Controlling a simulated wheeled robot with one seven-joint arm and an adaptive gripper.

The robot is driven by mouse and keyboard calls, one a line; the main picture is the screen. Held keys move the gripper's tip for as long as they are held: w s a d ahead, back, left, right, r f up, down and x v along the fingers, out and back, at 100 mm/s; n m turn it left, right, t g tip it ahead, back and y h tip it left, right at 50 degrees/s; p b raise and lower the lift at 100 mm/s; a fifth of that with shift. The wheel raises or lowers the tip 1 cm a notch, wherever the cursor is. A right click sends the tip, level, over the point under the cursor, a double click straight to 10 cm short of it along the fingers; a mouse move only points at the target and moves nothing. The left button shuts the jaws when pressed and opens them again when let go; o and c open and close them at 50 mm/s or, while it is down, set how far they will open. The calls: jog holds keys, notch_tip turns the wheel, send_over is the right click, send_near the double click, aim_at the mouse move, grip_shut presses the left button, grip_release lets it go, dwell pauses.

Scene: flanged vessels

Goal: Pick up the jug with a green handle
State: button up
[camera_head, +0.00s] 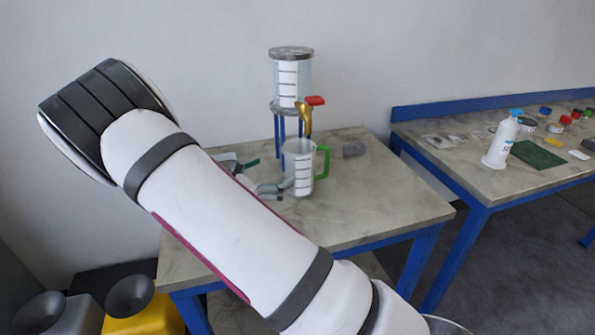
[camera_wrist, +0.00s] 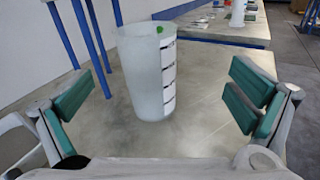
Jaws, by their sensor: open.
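The jug (camera_head: 299,168) is a clear, frosted vessel with a graduated white strip and a green handle (camera_head: 323,162) on its right side. In the head view my gripper (camera_head: 262,177) is left of the jug, partly hidden by my arm.
A graduated vessel (camera_head: 291,78) with a red-levered tap (camera_head: 305,117) stands on blue legs behind the jug. A second table (camera_head: 450,155) holds a white bottle (camera_head: 501,140) and small items. The table's front right is clear.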

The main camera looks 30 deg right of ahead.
aim_at(300, 152)
jog(key=shift+n+t, duration=0.5)
jog(key=shift+n, duration=0.2)
jog(key=x, duration=0.4)
jog(key=w+x, duration=0.1)
jog(key=x, duration=0.4)
jog(key=p+x, duration=0.1)
jog(key=x, duration=0.3)
jog(key=shift+w+f, duration=0.3)
jog(key=shift+w, duration=0.1)
jog(key=shift+r, duration=0.1)
jog(key=c, duration=1.5)
